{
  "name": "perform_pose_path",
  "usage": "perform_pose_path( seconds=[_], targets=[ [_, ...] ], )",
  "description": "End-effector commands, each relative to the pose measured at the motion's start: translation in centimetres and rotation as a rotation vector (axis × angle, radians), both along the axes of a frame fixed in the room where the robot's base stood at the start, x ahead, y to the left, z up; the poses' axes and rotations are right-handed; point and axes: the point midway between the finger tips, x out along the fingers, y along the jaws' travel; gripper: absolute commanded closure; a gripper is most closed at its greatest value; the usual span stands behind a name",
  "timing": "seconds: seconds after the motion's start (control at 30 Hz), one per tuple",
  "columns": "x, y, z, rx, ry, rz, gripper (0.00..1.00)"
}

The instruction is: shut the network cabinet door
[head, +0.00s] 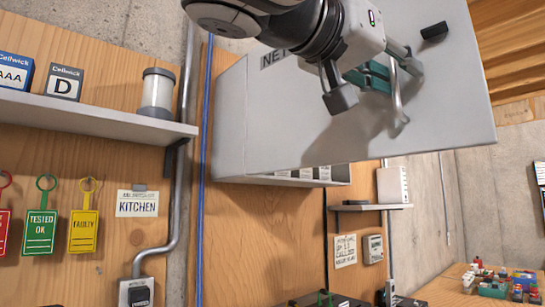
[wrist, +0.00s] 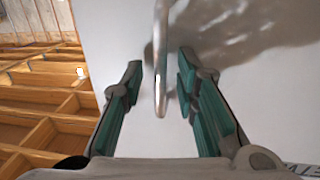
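The network cabinet (head: 231,125) is a grey box on the wooden wall panel. Its grey door (head: 455,110) stands open, swung out toward the right, with part of a "NET" label at its upper left. A metal bar handle (head: 398,98) is on the door's outer face. My gripper (head: 378,75) is at the handle, its teal-padded fingers apart. In the wrist view the handle (wrist: 160,60) stands between the open fingertips (wrist: 161,72), with a gap visible on both sides. The cabinet's inside is mostly hidden behind the door.
A shelf (head: 90,114) with boxes and a jar (head: 157,93) is at left. A small shelf (head: 372,207) is below the door. A workbench (head: 440,292) with small coloured parts (head: 495,281) is at lower right.

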Motion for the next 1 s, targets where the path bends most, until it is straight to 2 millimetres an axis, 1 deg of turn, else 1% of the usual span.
perform_pose_path(
  seconds=[0.23,0.27,0.3,0.37,0.4,0.77,0.87,1.0],
  targets=[
    [0.0,0.0,0.0,0.000,0.000,0.000,0.72],
    [0.0,0.0,0.0,0.000,0.000,0.000,0.74],
    [0.0,0.0,0.0,0.000,0.000,0.000,0.83],
    [0.0,0.0,0.0,0.000,0.000,0.000,0.97],
    [0.0,0.0,0.0,0.000,0.000,0.000,1.00],
    [0.1,-0.2,-0.1,0.001,-0.001,0.009,1.00],
    [0.4,-0.6,-0.1,0.001,-0.003,0.030,1.00],
    [1.1,-1.8,-0.2,0.002,-0.005,0.085,1.00]
  ],
)
